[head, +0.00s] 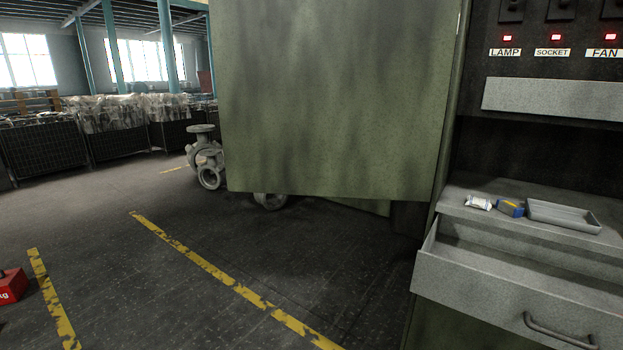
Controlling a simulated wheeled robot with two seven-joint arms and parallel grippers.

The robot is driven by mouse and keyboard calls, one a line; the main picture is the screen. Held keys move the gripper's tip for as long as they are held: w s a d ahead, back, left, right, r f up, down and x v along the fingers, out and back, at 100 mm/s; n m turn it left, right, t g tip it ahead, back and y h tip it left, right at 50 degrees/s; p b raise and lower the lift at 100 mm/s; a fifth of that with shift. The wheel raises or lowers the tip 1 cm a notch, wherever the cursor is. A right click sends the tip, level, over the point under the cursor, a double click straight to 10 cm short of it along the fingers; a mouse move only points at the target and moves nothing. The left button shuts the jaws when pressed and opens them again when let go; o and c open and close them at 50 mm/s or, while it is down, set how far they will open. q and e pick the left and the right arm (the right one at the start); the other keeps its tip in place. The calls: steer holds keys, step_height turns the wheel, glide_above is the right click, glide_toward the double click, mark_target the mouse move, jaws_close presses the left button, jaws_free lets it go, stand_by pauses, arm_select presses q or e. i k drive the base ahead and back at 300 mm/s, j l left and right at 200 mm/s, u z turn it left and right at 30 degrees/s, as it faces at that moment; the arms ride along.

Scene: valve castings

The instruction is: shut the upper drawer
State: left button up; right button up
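The upper drawer (500,285) is at the lower right of the head view, in the cabinet with the switch panel. It is grey and stands pulled out, with the dark opening behind its front visible. Its curved bar handle (560,331) is on the front face near the bottom edge of the picture. The right part of the drawer is cut off by the picture's edge. Neither of my grippers shows in the head view.
Above the drawer a shelf (465,213) carries a small white packet (478,203), a blue and yellow box (510,208) and a grey tray (563,226). A large green door panel (340,100) hangs left of the cabinet. Valve castings (207,165) stand behind it. A red weight (11,286) is at far left. The floor between is clear.

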mark_target(496, 276)
steer(key=z, duration=1.65)
